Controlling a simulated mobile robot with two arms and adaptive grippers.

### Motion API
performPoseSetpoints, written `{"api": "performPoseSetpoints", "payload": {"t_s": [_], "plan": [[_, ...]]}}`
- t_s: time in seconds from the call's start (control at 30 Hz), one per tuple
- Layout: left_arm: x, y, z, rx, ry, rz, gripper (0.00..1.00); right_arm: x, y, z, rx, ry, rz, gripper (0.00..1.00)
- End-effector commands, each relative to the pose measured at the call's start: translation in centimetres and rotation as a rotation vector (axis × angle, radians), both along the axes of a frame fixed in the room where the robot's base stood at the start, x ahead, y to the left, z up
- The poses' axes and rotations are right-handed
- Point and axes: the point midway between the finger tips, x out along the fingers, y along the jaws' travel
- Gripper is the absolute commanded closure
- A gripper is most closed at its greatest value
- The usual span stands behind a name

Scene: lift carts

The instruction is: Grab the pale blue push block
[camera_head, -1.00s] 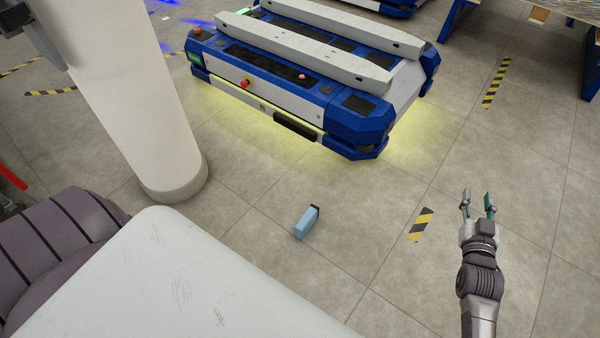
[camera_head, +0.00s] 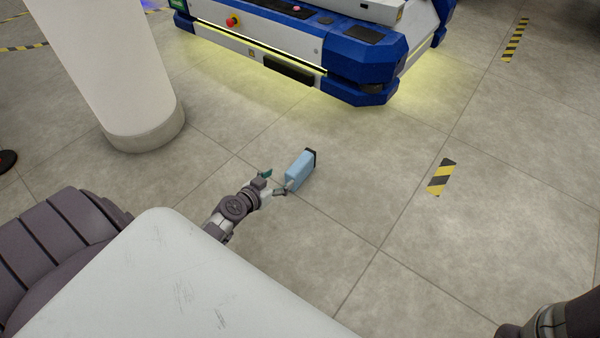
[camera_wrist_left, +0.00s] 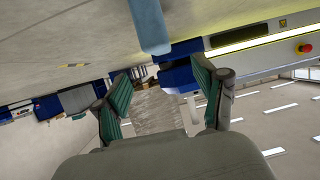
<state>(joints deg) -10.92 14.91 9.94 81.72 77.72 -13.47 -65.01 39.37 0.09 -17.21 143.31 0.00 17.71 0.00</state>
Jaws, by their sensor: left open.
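The pale blue push block (camera_head: 299,170) is on the grey floor in the middle of the head view, with a dark strip along its upper right end. My left gripper (camera_head: 273,183) is open just to the left of the block, with one finger close to its lower left side; I cannot tell whether they touch. In the left wrist view the block (camera_wrist_left: 150,25) hangs in from the top edge, and the open left gripper (camera_wrist_left: 160,76) shows nothing between its green-padded fingers. My right gripper is out of view; only part of that arm shows at the bottom right.
A blue and white lift cart (camera_head: 300,52) with yellow underglow stands behind the block. A thick white column (camera_head: 112,70) stands to the left. A striped floor mark (camera_head: 441,177) lies to the right. The floor around the block is clear.

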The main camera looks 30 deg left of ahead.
Motion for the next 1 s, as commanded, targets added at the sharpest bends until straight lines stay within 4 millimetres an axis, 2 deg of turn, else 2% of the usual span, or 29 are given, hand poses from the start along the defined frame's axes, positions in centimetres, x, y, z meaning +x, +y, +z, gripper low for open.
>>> {"api": "performPoseSetpoints", "payload": {"t_s": [0.1, 0.3, 0.57, 0.83, 1.0], "plan": [[2.4, -0.1, -1.1, -0.004, -0.002, 0.001, 0.29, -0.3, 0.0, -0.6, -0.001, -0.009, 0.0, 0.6], [5.7, -0.1, -2.5, -0.004, 0.0, 0.002, 0.29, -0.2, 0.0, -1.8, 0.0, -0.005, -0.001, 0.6], [7.5, -0.2, -3.1, -0.002, 0.001, 0.0, 0.29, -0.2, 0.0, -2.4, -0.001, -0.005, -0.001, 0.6], [11.1, -0.3, -4.6, -0.004, 0.002, 0.001, 0.29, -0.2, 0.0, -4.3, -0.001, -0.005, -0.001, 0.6], [11.7, -0.3, -4.7, -0.002, 0.003, 0.0, 0.29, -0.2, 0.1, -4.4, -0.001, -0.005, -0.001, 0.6]]}}
